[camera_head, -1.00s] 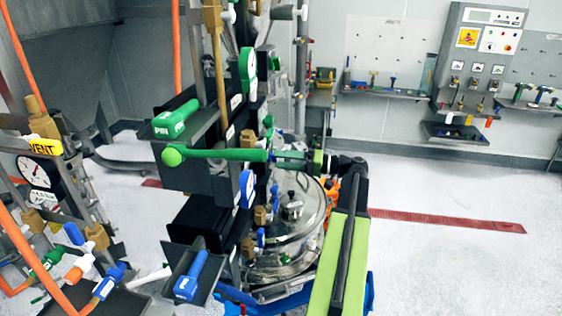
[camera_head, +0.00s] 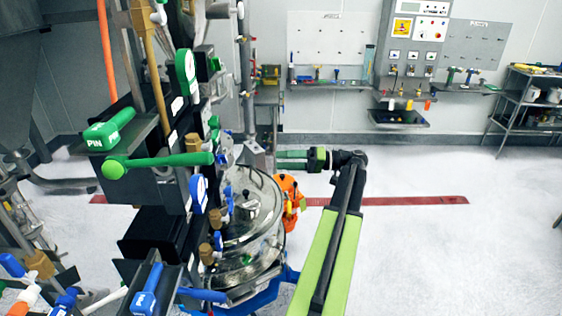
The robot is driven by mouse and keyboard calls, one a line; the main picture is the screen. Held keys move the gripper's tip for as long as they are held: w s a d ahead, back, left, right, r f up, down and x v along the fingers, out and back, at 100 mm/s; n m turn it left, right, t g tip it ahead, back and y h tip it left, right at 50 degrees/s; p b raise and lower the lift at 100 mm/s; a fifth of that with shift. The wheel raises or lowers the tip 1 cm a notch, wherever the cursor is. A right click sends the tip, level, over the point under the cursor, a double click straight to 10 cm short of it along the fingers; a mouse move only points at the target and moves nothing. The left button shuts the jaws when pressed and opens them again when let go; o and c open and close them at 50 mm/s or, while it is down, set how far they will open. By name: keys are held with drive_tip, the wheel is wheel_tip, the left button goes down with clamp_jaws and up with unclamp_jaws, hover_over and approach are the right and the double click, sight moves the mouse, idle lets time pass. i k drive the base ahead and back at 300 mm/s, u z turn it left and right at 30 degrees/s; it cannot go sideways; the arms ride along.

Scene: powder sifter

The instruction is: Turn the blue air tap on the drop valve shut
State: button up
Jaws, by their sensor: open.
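Several blue handles are in view, and I cannot tell for certain which is the drop valve's air tap. An upright blue handle (camera_head: 147,290) stands on a dark bracket at the lower left. A blue lever (camera_head: 202,295) lies nearly level beside it, to the right. Small blue taps (camera_head: 228,197) sit on the dark column beside the steel lidded vessel (camera_head: 250,215). My gripper (camera_head: 280,160) is open and points left, above and behind the vessel in the picture. It appears apart from all the handles; its fingertips are small and hard to make out.
A long green lever (camera_head: 165,161) and a green PIN handle (camera_head: 108,130) stick out from the column at the left. Tool shelves (camera_head: 330,84) line the back wall. The floor (camera_head: 450,245) at the right is clear.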

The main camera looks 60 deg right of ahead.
sight(218, 238)
drive_tip(key=k, duration=1)
